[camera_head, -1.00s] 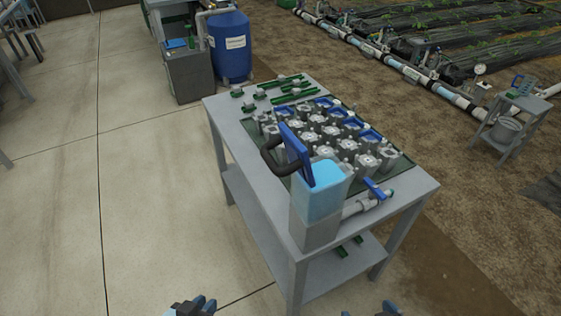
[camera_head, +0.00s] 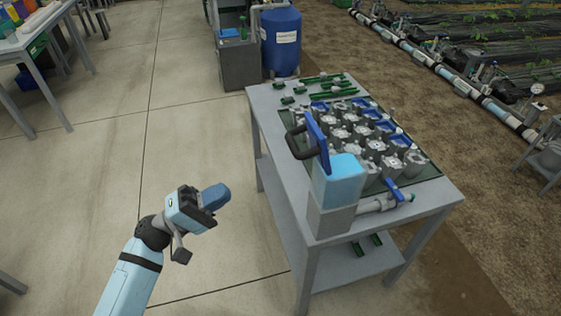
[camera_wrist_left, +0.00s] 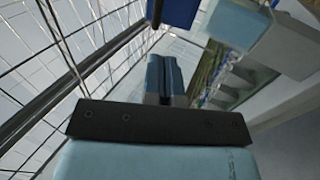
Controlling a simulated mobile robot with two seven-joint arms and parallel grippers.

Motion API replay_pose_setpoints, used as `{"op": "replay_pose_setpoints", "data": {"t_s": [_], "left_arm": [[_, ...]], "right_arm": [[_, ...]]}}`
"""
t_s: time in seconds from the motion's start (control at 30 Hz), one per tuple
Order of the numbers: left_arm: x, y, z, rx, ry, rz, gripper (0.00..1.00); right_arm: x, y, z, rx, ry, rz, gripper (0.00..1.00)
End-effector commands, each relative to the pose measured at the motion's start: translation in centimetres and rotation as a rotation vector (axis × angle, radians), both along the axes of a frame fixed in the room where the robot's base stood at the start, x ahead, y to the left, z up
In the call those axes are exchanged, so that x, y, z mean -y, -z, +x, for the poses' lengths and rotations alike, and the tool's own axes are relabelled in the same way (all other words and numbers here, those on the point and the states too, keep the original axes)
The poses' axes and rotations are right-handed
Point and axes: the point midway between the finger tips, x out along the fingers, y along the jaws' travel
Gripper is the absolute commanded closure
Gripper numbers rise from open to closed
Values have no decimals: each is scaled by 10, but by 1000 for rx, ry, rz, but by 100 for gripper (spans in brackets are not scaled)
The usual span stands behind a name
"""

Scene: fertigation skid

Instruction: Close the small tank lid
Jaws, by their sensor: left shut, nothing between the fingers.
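The small tank (camera_head: 338,190) stands on the near left corner of the grey table, with a grey lower part and a light blue upper part. Its blue lid (camera_head: 316,137) is open and stands upright at the tank's left edge. A black curved handle (camera_head: 296,142) sticks out to the left of the lid. My left gripper (camera_head: 216,196) is shut and empty, left of the tank and apart from it, over the floor. Its shut fingers (camera_wrist_left: 165,80) also show in the left wrist view, with the tank (camera_wrist_left: 238,22) beyond them at the upper right. My right gripper is out of view.
The grey table (camera_head: 271,150) carries a tray of several grey valve-like parts and green pieces behind the tank. A blue-handled valve (camera_head: 393,188) on a pipe sits right of the tank. A blue barrel (camera_head: 281,42) stands behind. The floor left of the table is clear.

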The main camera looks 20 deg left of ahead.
Motion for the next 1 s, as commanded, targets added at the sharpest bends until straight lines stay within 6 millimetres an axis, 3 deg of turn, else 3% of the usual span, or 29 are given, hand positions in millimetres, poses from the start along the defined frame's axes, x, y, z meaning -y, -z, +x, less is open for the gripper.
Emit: {"op": "replay_pose_setpoints", "data": {"t_s": [0.17, 0.7, 1.0], "left_arm": [[10, -11, 8, 5, 4, -15, 100], [87, -58, 62, 4, 3, -12, 100], [101, -64, 72, 3, 2, -11, 100]], "right_arm": [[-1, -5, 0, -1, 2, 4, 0], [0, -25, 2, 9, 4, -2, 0], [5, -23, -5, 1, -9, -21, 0]]}}
